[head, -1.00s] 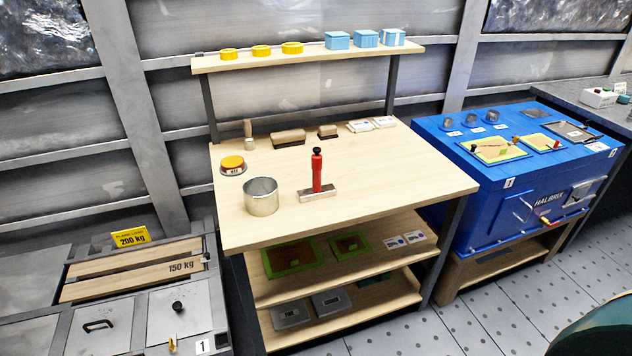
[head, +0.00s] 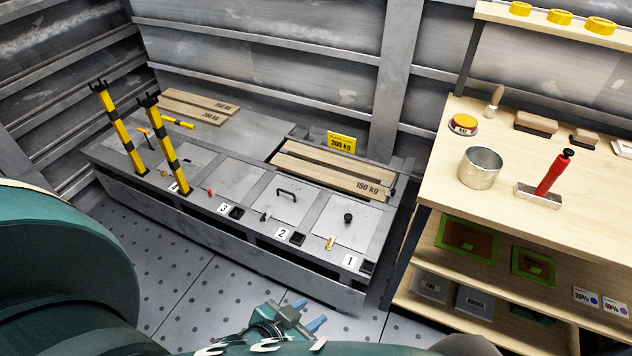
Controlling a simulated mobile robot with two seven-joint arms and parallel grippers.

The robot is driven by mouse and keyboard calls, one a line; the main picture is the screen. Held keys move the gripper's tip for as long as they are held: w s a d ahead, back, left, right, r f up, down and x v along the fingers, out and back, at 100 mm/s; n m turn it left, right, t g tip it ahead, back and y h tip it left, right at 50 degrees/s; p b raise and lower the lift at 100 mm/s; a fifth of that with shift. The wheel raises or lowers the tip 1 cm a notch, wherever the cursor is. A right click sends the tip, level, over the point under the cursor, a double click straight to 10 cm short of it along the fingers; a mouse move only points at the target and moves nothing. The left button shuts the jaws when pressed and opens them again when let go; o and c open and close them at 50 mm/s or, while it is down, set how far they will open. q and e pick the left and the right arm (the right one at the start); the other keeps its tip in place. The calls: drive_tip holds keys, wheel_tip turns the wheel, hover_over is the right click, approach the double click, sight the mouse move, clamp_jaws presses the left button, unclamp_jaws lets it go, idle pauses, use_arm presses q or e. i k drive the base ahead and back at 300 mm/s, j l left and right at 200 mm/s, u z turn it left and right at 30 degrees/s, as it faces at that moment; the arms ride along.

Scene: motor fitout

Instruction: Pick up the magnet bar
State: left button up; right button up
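The magnet bar (head: 540,193) is likely the tool with a flat silver bar, an upright red handle and a black knob. It stands on the wooden workbench (head: 440,205) at the right of the head view, next to an open metal can (head: 480,167). My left gripper (head: 308,313) is low at the bottom middle, over the floor and well apart from the bench. Its two blue fingertips are spread and nothing shows between them. My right gripper is not in view.
A long grey cabinet (head: 230,240) with numbered lids, yellow-black posts (head: 115,128) and 150 kg planks (head: 330,172) stands left of the bench. Its front faces clear floor (head: 180,285). A red-yellow button (head: 463,123), brushes and blocks sit at the bench's back.

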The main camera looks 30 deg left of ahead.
sight(540, 195)
drive_tip(key=i+l+u, duration=0.25)
drive_tip(key=l, duration=0.2)
drive_tip(key=l+u, duration=0.25)
drive_tip(key=l, duration=0.2)
drive_tip(key=i+l+u, duration=0.25)
drive_tip(key=l, duration=0.25)
drive_tip(key=k+j, duration=0.05)
drive_tip(key=k, duration=0.05)
